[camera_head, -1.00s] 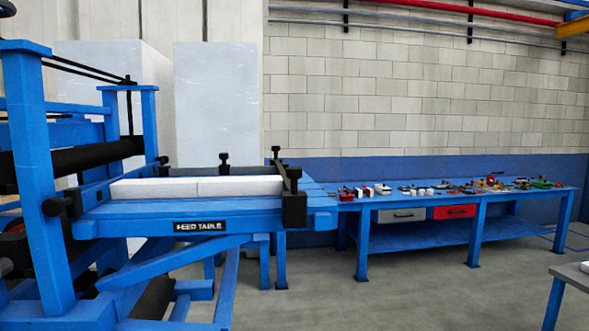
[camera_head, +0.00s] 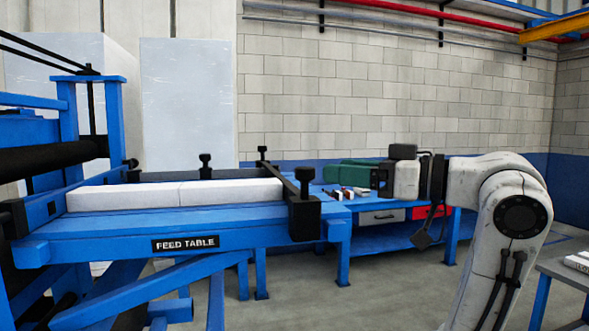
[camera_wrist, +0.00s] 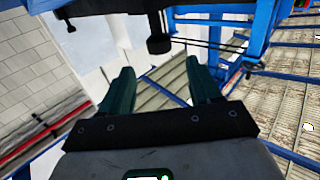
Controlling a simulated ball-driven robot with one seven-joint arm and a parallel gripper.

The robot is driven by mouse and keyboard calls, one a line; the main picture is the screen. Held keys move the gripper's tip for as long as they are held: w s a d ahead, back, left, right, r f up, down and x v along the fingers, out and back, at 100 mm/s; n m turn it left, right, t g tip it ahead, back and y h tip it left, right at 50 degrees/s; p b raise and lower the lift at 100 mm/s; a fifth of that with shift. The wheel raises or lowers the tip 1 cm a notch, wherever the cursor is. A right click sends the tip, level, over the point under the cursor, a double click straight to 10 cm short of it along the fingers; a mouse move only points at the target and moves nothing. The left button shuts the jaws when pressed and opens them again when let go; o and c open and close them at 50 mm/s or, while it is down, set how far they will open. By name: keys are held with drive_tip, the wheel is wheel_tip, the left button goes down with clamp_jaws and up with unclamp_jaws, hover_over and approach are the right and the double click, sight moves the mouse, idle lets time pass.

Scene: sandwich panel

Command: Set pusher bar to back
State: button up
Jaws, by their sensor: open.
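The blue feed table (camera_head: 110,227), marked FEED TABLE, stands at the left in the head view. A black bar (camera_head: 290,188), apparently the pusher bar, crosses the table's right end. It has a large block (camera_head: 304,214) at the front and a knob (camera_head: 263,153) toward the back. My gripper (camera_head: 328,172) has green fingers, which point left and appear to the right of the bar. In the wrist view, my gripper (camera_wrist: 158,75) is open, with nothing between its fingers. I cannot tell its distance to the bar.
A black rail (camera_head: 190,174) with a knob (camera_head: 205,160) runs along the table's back. A blue workbench (camera_head: 390,238) with drawers stands behind my arm. A grey table (camera_head: 570,268) is at the lower right. Open floor lies between.

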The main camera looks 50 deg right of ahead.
drive_tip(key=p, duration=0.2)
hover_over(296, 197)
drive_tip(key=shift+s+a, duration=0.1)
drive_tip(key=shift+a, duration=0.05)
drive_tip(key=shift+c, duration=0.2)
clamp_jaws()
idle(0.4)
